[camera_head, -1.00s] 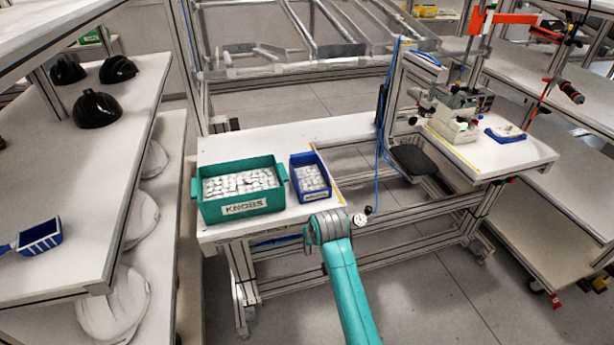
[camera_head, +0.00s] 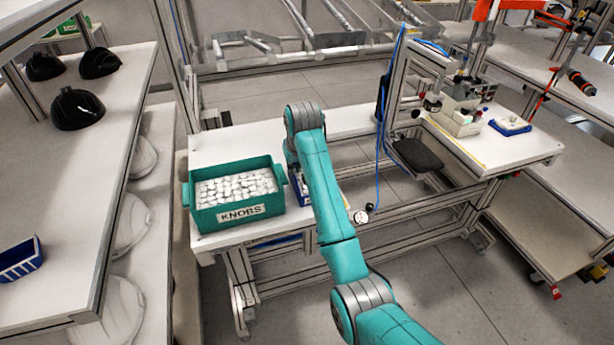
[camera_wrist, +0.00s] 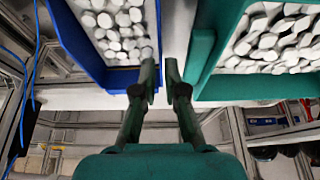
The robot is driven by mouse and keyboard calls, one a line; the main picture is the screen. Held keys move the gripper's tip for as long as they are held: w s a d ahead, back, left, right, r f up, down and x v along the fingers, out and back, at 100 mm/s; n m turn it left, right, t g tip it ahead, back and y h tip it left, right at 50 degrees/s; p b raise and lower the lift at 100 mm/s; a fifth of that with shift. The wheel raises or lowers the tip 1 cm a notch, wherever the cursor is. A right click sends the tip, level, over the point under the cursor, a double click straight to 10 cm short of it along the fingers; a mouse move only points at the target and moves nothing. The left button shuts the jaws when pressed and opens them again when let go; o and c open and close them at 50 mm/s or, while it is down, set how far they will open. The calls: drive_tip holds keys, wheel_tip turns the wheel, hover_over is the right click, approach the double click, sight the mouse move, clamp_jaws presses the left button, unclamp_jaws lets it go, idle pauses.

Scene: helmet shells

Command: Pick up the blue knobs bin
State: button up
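The blue bin (camera_head: 302,192), filled with white pieces, stands on the white workbench and is mostly hidden behind my arm. In the wrist view its blue wall (camera_wrist: 75,45) shows at upper left. My gripper (camera_wrist: 161,72) has its two fingers close together with a narrow gap, at the bin's right wall. The left finger overlaps the blue bin's edge, and the right finger lies over the strip between the bins. I cannot tell whether they grip the wall. In the head view the gripper is hidden behind my arm.
A larger green bin labelled KNOBS (camera_head: 237,196) stands close on the left, and also fills the right of the wrist view (camera_wrist: 240,88). The workbench (camera_head: 350,122) is clear behind. A blue cable (camera_head: 382,130) hangs to the right. Another small blue bin (camera_head: 20,262) lies on the left shelf.

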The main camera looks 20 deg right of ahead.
sight(293, 187)
drive_tip(key=shift+w+x, duration=0.2)
drive_tip(key=shift+x, duration=1.5)
drive_tip(key=shift+w+x, duration=0.2)
drive_tip(key=shift+x, duration=1.45)
drive_tip(key=shift+r, duration=0.15)
clamp_jaws()
